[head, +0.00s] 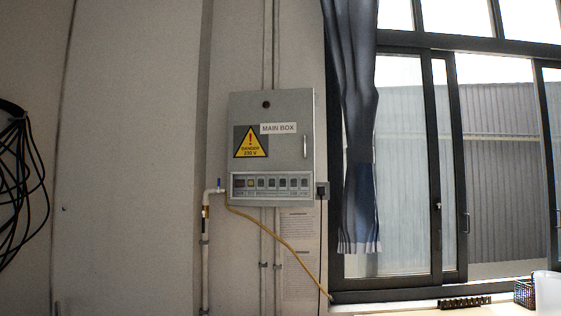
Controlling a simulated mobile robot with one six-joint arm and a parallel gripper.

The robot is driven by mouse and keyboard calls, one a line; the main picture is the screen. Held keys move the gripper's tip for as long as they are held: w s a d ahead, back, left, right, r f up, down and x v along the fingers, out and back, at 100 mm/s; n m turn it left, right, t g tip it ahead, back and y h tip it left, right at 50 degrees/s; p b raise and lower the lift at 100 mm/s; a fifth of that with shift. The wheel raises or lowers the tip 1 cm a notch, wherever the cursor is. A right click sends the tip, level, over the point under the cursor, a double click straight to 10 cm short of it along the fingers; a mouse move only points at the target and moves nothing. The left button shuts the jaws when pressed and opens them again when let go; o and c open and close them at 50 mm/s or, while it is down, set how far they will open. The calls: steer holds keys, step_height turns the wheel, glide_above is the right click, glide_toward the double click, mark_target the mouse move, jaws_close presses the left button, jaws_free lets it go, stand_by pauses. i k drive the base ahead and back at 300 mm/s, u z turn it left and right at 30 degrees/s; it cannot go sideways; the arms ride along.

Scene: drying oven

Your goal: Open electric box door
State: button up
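The electric box (285,113) is a grey metal cabinet mounted on the wall near the middle of the head view. Its door looks shut. The door carries a "MAIN BOX" label (279,128), a yellow danger triangle (250,144) and a small round dark lock or knob near the top. A slim vertical handle (305,147) sits at the door's right side. A panel with a row of switches (270,186) runs along the bottom of the box. My gripper does not show in this view.
Conduits run above and below the box. A pipe with a blue valve (218,184) stands to its left, and a yellow hose (285,245) hangs below. A dark curtain (357,120) and window are at right. Black cables (20,185) hang at far left. A white container (547,292) stands lower right.

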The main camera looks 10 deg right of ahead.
mark_target(270, 131)
steer(key=z, duration=0.1)
steer(key=i, duration=0.95)
steer(key=z, duration=0.2)
